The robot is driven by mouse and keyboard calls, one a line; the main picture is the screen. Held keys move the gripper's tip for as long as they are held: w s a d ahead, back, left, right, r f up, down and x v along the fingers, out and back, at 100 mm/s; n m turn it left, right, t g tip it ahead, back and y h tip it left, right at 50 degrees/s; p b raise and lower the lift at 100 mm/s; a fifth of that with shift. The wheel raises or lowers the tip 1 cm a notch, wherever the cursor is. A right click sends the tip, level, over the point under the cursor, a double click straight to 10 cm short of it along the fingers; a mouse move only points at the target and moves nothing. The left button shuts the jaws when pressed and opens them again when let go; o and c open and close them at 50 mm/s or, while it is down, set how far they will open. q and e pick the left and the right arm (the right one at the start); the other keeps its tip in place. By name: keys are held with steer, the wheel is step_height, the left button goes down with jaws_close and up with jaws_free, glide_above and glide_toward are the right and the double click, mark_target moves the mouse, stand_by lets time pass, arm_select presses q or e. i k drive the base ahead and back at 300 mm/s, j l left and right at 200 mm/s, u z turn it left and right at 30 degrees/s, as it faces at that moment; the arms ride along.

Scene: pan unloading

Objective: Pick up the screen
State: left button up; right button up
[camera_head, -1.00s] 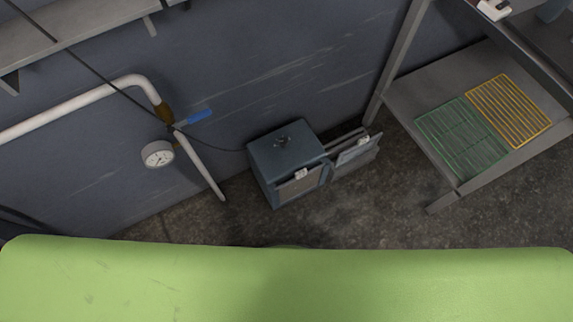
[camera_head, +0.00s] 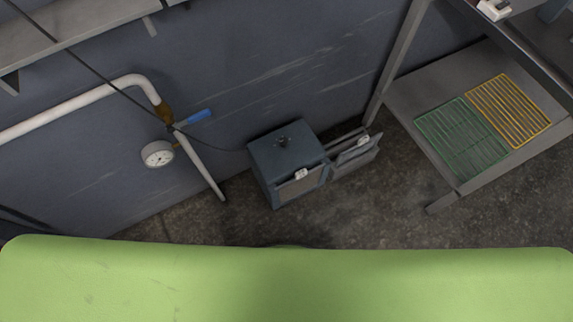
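Two wire grids lie flat side by side on the lower shelf (camera_head: 415,100) of a grey metal stand at the right. One is a green wire screen (camera_head: 462,139) and the other is a yellow wire screen (camera_head: 509,108). Both show fully. I cannot tell which of them the task calls the screen. Neither of my grippers shows in the head view.
A blue-grey metal box (camera_head: 278,155) with an opened-out front part (camera_head: 355,155) stands on the dark floor by the wall. A white pipe (camera_head: 85,107) with a gauge (camera_head: 157,154) and blue handle (camera_head: 200,116) runs along the wall. Floor before the stand is clear.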

mark_target(304, 180)
steer(key=k+l, duration=0.2)
steer(key=l+u, duration=0.1)
steer(key=u, duration=0.8)
steer(key=l+u, duration=0.15)
steer(key=u, duration=0.3)
steer(key=l+u, duration=0.2)
steer(key=l, duration=0.3)
steer(key=k+l+u, duration=0.2)
steer(key=l, duration=0.25)
steer(key=l+u, duration=0.2)
steer(key=l, duration=0.3)
steer(key=k+l+u, duration=0.2)
steer(key=l, duration=0.3)
steer(key=i, duration=0.1)
